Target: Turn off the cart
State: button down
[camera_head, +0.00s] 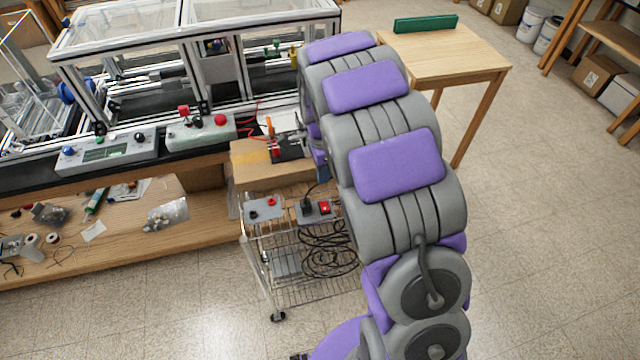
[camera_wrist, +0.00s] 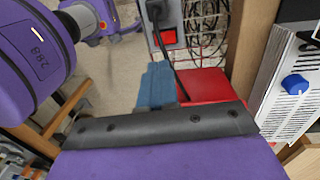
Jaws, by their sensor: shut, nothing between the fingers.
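The wire cart (camera_head: 270,262) stands beside the workbench. A grey power strip (camera_head: 309,217) with a red switch (camera_head: 325,208) and a black plug (camera_head: 306,205) sits at its top. In the wrist view, the red switch (camera_wrist: 168,37) shows on the grey strip (camera_wrist: 181,14), beyond the fingertips, with the plug (camera_wrist: 155,8) beside it. My gripper (camera_wrist: 176,82), with a blue and a red finger, is shut and empty, apart from the switch. In the head view my arm hides most of the gripper. I cannot tell the switch's position.
A grey box with a red button (camera_head: 265,207) sits left of the strip on the cart. Black cables (camera_head: 330,250) lie coiled below. A control box with a red button (camera_head: 200,130) stands on the bench.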

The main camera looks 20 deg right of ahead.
aim_at(325, 208)
jog(key=shift+d+r, duration=0.2)
jog(key=shift+r, duration=0.4)
jog(key=shift+d+r, duration=0.15)
jog(key=shift+r, duration=0.4)
jog(key=shift+a, duration=0.15)
jog(key=shift+w+f+g+b, duration=0.15)
jog(key=shift+w+g+b, duration=0.85)
jog(key=shift+w+b, duration=0.7)
jog(key=shift+s, duration=0.1)
jog(key=b+x, duration=0.4)
jog(key=x, duration=1)
